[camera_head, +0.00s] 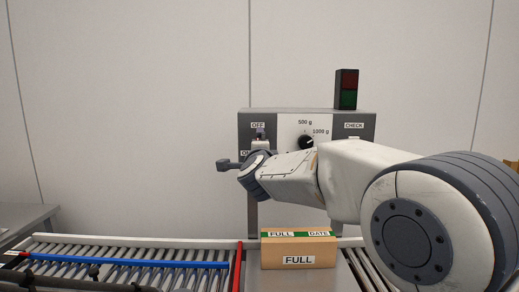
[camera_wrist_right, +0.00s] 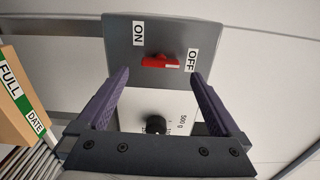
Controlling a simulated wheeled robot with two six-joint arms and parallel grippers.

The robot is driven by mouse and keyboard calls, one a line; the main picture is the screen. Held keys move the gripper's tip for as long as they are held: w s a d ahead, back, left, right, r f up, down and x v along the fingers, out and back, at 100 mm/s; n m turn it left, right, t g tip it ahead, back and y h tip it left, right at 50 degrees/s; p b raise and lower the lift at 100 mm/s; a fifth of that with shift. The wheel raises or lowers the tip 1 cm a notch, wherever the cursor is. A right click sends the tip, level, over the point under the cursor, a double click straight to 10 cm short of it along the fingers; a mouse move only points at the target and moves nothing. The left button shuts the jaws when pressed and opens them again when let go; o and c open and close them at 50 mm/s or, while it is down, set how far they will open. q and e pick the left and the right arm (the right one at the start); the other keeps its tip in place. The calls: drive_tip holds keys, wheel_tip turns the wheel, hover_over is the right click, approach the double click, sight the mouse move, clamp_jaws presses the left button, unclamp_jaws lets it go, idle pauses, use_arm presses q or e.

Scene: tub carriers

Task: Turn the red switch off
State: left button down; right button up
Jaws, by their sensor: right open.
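The red switch (camera_wrist_right: 155,62) sits on a dark panel between the ON label (camera_wrist_right: 138,33) and the OFF label (camera_wrist_right: 192,60) in the right wrist view. I cannot clearly tell which way its lever is thrown. My right gripper (camera_wrist_right: 161,74) is open, with its two purple fingers on either side of the switch and nothing between them; I see no contact. In the head view my right gripper (camera_head: 261,136) is in front of the control box (camera_head: 365,130), just below its OFF label (camera_head: 258,125); my wrist hides the switch there. My left gripper is not in view.
A black knob (camera_wrist_right: 156,125) sits on the white plate beside the switch. A red-green signal lamp (camera_head: 347,90) stands on the box. Below are a roller conveyor (camera_head: 130,245) and a cardboard carton (camera_head: 298,250) marked FULL. Space left of the box is clear.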

drive_tip(key=s+b, duration=0.1)
drive_tip(key=s, duration=0.6)
drive_tip(key=shift+s, duration=0.2)
drive_tip(key=s+d+f+n+g+y, duration=0.1)
drive_tip(key=s+d+f+n+g, duration=0.2)
drive_tip(key=f, duration=0.4)
drive_tip(key=s+d+f+n+g, duration=0.1)
drive_tip(key=d+f+n+g, duration=0.1)
drive_tip(key=f+n, duration=0.45)
drive_tip(key=s+d+f+n+g+y, duration=0.1)
drive_tip(key=s+d+f+n+g, duration=0.15)
drive_tip(key=f, duration=0.65)
drive_tip(key=s+d+f+n+g+h, duration=0.1)
drive_tip(key=s+d+f+n+g, duration=0.3)
drive_tip(key=s+f, duration=0.4)
drive_tip(key=s+d+f+n+g+h, duration=0.1)
drive_tip(key=s+d+f+n+g, duration=0.1)
drive_tip(key=s+d+f+g, duration=0.5)
drive_tip(key=s+a+r+n+y+p, duration=0.1)
drive_tip(key=s+a+r+n+p, duration=0.6)
drive_tip(key=s+a+r, duration=0.7)
drive_tip(key=shift+s+a+r+p, duration=0.15)
drive_tip(key=shift+s+r+p, duration=0.35)
drive_tip(key=shift+s+p, duration=0.55)
